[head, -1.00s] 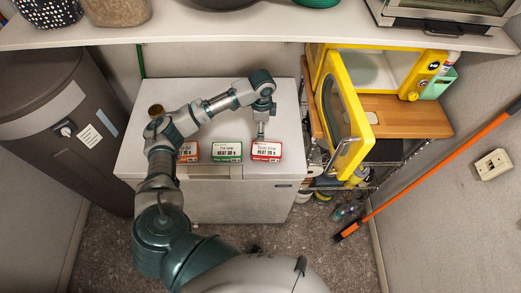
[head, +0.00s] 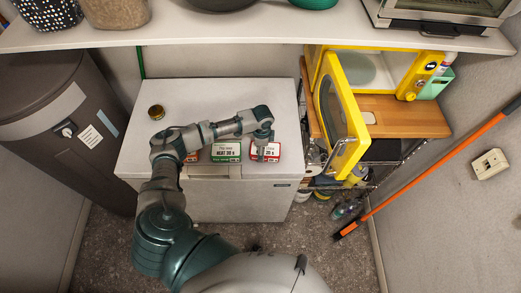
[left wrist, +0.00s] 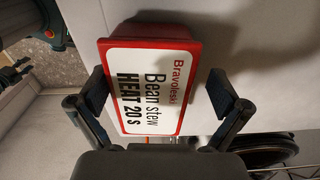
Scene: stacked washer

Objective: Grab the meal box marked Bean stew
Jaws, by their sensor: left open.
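The Bean stew meal box (head: 272,152) is red with a white label and lies at the right of a row on the white chest top. In the left wrist view the box (left wrist: 150,82) reads "Bean stew HEAT 20 s". My right gripper is not in view.
A green meal box (head: 227,151) is to the left, and a red-edged box (head: 192,156) is partly behind my arm. A small jar (head: 156,112) stands at the back left. An open yellow microwave door (head: 345,110) is to the right.

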